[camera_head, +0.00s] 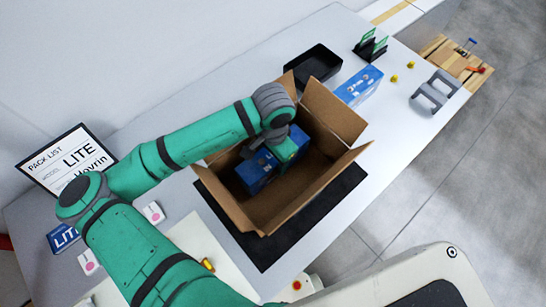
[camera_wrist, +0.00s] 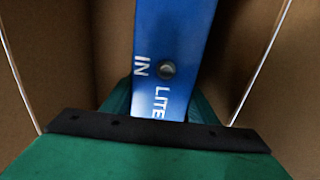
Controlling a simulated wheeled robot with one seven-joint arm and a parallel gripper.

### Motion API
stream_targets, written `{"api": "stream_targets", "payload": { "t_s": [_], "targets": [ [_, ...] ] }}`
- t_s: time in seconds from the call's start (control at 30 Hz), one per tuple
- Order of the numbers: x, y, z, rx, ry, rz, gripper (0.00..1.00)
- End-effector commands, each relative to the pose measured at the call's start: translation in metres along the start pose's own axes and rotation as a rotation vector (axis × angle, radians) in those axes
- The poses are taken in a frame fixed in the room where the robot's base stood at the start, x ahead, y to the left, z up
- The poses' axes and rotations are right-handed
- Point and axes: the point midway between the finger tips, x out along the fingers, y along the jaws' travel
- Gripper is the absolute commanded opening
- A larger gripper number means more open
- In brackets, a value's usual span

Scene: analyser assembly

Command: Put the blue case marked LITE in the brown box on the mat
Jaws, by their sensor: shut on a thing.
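The brown box (camera_head: 222,203) stands open with its flaps spread on the black mat (camera_head: 270,255). My gripper (camera_head: 283,152) is down inside the box. It is shut on a blue case (camera_head: 256,173), with parts of the case showing on both sides of it. In the wrist view the blue case (camera_wrist: 172,35) reads LITE and has a dark round spot; it sits between the green fingers (camera_wrist: 160,105). Brown box walls lie on both sides of it. Whether the case touches the box floor is hidden.
A blue and white case (camera_head: 360,85) stands behind the box, near a black tray (camera_head: 313,64) and green cards (camera_head: 371,45). A grey bracket (camera_head: 433,92) is at right. At left are a PACK LIST sign reading LITE (camera_head: 68,160) and another blue case (camera_head: 63,237).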

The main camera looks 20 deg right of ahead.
Motion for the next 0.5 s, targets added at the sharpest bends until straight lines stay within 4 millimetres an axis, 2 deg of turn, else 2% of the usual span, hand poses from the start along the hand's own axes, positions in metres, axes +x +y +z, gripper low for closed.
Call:
{"api": "stream_targets", "payload": {
  "t_s": [0.07,0.1,0.17,0.5],
  "targets": [
    [-0.0006,-0.0002,-0.0002,0.000,0.001,-0.001,0.01],
    [-0.0007,-0.0002,-0.0001,0.000,0.001,-0.001,0.60],
    [-0.0006,-0.0002,-0.0001,0.000,0.001,-0.001,0.74],
    [-0.0013,0.0001,0.0001,0.000,-0.001,0.000,0.75]
  ]
}}
